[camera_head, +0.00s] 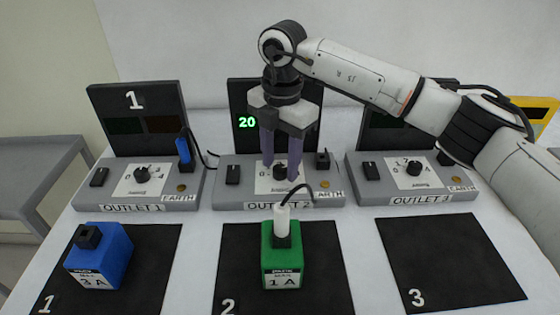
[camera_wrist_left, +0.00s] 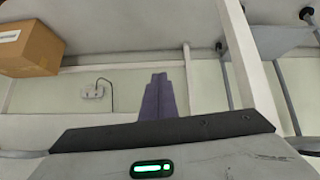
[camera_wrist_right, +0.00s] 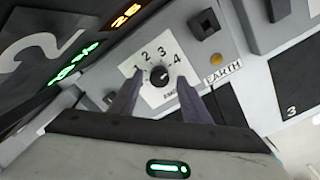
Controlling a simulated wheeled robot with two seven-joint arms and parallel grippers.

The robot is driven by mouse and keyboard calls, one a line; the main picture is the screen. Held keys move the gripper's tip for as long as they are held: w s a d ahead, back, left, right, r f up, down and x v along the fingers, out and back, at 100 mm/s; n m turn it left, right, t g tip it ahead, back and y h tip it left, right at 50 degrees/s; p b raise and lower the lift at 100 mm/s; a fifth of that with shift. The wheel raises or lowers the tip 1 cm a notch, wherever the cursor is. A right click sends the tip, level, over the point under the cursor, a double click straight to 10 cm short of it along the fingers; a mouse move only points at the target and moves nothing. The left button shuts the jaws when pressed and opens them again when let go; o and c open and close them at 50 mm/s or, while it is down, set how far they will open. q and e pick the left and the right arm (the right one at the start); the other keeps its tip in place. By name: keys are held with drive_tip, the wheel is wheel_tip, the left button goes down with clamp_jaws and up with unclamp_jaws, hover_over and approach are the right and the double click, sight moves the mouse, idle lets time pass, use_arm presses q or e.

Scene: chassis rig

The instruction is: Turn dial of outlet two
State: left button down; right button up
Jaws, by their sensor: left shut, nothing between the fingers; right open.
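Outlet two (camera_head: 225,190) is the middle grey box, with a black panel behind it showing a green 20 (camera_head: 247,122). Its round black dial (camera_head: 281,172) sits on a white numbered plate; the dial also shows in the right wrist view (camera_wrist_right: 158,76), where its exact setting is hard to read. My right gripper (camera_head: 281,168) is open, pointing down, one finger on each side of the dial; in the right wrist view the fingers (camera_wrist_right: 158,90) flank it. I cannot tell whether they touch it. My left gripper (camera_wrist_left: 158,78) is shut and empty, away from the outlets.
Outlet one (camera_head: 90,192) and outlet three (camera_head: 370,190) stand on either side. A green block (camera_head: 282,268) with a white plug (camera_head: 281,222) and cable stands on mat 2 (camera_head: 235,260). A blue block (camera_head: 112,255) is on mat 1. Mat 3 (camera_head: 450,260) is bare.

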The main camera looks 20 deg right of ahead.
drive_tip(key=shift+f, duration=0.4)
drive_tip(key=c, duration=1)
drive_tip(key=shift+c, duration=0.2)
